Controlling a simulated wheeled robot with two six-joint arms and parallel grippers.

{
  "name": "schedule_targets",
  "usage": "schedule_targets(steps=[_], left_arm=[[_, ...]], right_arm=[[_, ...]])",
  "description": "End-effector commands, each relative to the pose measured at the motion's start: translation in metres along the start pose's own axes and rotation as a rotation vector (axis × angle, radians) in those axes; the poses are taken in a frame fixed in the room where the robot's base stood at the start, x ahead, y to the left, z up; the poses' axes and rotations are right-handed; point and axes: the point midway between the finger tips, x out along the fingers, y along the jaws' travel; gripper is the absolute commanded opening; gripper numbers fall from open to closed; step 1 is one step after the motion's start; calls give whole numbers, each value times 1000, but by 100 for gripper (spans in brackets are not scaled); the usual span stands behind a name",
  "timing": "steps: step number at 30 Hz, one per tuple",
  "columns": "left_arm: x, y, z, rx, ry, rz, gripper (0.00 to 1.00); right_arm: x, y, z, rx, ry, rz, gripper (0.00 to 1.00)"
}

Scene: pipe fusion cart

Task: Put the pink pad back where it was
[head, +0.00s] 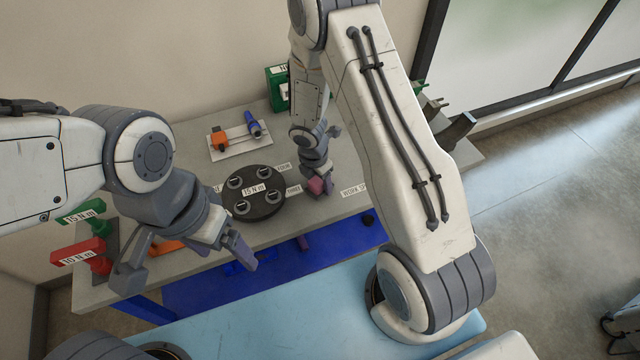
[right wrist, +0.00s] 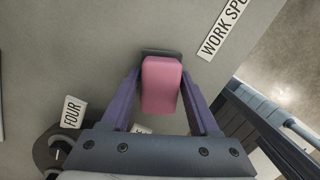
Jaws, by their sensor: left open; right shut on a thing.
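The pink pad (head: 315,186) is between the fingertips of my right gripper (head: 319,187), over the grey table's right part near the "WORK SPOT" label. In the right wrist view the pink pad (right wrist: 161,85) sits between the two purple fingers of the right gripper (right wrist: 160,95), with a dark piece at its far end. The right gripper is shut on it. Whether the pad touches the table is hard to tell. My left gripper (head: 238,250) is open and empty at the table's front edge, left of the pad.
A black round plate (head: 268,208) with several studs and a "15 N m" label lies left of the pad. A white board (head: 238,148) with orange and blue parts is behind it. Red (head: 80,250) and green (head: 80,212) labelled handles stand at the left. A green box (head: 278,90) is at the back.

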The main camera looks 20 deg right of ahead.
Motion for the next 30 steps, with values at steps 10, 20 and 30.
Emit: schedule_targets(steps=[10,20,30], left_arm=[[3,0,0,0,0,0,85],[4,0,0,0,0,0,85],[-4,0,0,0,0,0,85]], right_arm=[[5,0,0,1,0,1,1],[6,0,-1,1,0,0,91],[-6,0,0,2,-1,2,91]])
